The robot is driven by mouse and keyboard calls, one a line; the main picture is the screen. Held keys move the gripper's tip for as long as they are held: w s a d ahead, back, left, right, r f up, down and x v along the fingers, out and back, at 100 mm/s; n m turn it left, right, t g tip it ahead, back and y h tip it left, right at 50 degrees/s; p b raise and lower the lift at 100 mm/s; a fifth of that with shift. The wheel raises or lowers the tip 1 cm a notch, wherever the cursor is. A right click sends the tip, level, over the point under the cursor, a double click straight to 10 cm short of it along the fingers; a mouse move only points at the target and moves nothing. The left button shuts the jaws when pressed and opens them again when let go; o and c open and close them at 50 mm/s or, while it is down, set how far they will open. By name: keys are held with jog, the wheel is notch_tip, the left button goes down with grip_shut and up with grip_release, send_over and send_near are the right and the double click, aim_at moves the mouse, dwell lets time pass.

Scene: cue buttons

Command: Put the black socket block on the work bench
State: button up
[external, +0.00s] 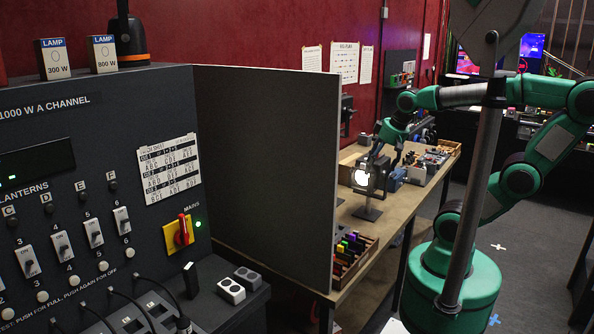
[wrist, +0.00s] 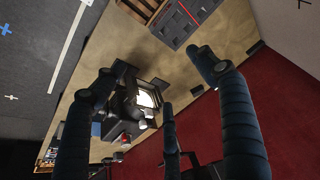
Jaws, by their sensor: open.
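A dark socket block (external: 248,277) sits on the ledge at the foot of the control panel, just behind a white socket block (external: 231,291). It looks black with pale sockets on its top. The wooden work bench (external: 417,191) runs along the red wall; its top also shows in the wrist view (wrist: 213,95). My gripper (external: 377,152) is over the bench by a lit lantern, far from the socket blocks. In the wrist view my gripper (wrist: 155,68) has its dark fingers spread, with nothing held between them. No socket block can be made out in the wrist view.
The lantern (external: 362,178) stands on the bench near my gripper; its bright face shows in the wrist view (wrist: 147,99). A dark partition (external: 270,165) stands between panel and bench. A tray of coloured pieces (external: 352,254) fills the bench's near end. Bare wood lies between.

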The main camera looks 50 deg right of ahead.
jog(key=s, duration=0.1)
jog(key=s+n+t, duration=0.1)
jog(key=shift+s+a+r, duration=0.15)
jog(key=shift+s+a, duration=0.15)
